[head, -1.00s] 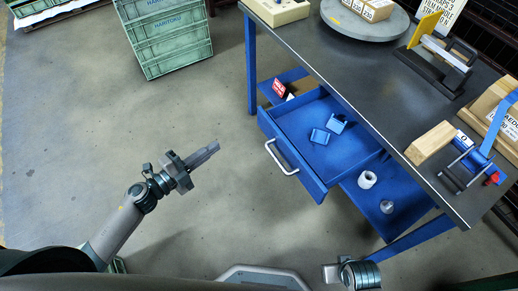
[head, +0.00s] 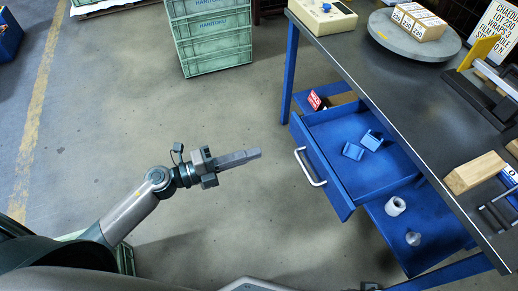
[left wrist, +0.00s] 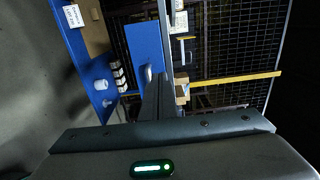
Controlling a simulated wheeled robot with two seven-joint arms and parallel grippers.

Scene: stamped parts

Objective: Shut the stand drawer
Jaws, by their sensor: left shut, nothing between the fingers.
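The blue stand drawer (head: 334,176) is pulled out from under the dark bench top (head: 400,100). Its pale bar handle (head: 310,168) faces left, and two small blue parts (head: 362,145) lie inside. My left gripper (head: 258,153) is shut and empty. It points right at the drawer front, left of the handle with a gap of floor between. In the left wrist view, the shut fingers (left wrist: 158,98) point towards a blue panel, which looks like the drawer front (left wrist: 146,40), with a pale handle (left wrist: 149,72). My right gripper is out of view.
A blue lower shelf (head: 430,255) holds a white ring-shaped part (head: 395,206) and a smaller grey part (head: 413,238). Green crates (head: 212,40) stand at the back. The floor between the crates and my left arm is clear.

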